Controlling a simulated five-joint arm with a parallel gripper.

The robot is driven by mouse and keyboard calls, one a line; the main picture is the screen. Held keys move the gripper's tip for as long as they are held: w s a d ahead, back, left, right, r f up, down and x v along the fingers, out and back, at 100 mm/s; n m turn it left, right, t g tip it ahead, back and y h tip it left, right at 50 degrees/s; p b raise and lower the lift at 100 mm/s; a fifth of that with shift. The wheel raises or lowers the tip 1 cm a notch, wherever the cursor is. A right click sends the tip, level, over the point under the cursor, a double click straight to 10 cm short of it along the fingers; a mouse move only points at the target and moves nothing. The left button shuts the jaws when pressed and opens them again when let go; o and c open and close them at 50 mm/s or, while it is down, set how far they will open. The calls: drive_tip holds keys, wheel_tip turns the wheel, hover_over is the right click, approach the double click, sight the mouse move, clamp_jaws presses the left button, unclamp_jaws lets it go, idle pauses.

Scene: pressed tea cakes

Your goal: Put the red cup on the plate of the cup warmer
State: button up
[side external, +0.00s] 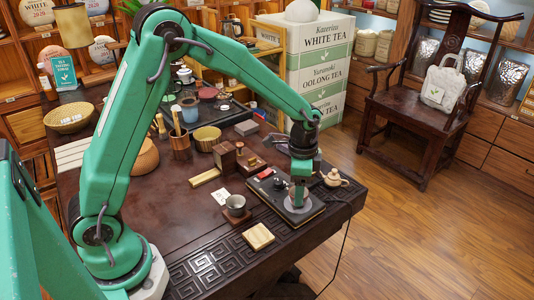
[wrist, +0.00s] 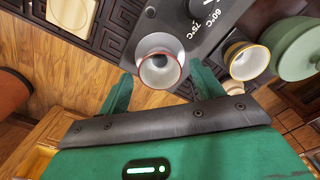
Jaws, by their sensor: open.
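The cup with the red rim (wrist: 160,70) shows in the wrist view, upright, with a pale inside. It stands over one end of the black cup warmer (wrist: 210,35), between my fingers. In the side view the cup warmer (side external: 262,186) lies near the table's right corner. My gripper (side external: 299,184) is low over its near end, fingers pointing down. My gripper's fingers (wrist: 162,84) are apart, one on each side of the cup, and I see no clear grip on it. The cup mostly hides the plate under it, so I cannot tell how well it is centred.
A yellow-rimmed cup (wrist: 247,60) and a green round vessel (wrist: 298,48) are to the right in the wrist view.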

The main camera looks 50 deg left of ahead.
wheel_tip(320, 180, up, 10)
idle(0.5)
idle(0.5)
drive_tip(key=s+a+r+n+t, duration=0.2)
drive_tip(key=s+n, duration=0.1)
drive_tip(key=s, duration=0.4)
drive_tip(key=s+a+r+n+t, duration=0.1)
drive_tip(key=s+a+r+n, duration=0.1)
drive_tip(key=s, duration=0.5)
drive_tip(key=s+a+r+n+t, duration=0.2)
drive_tip(key=s+r+n, duration=0.2)
drive_tip(key=s, duration=0.4)
drive_tip(key=shift+t, duration=0.3)
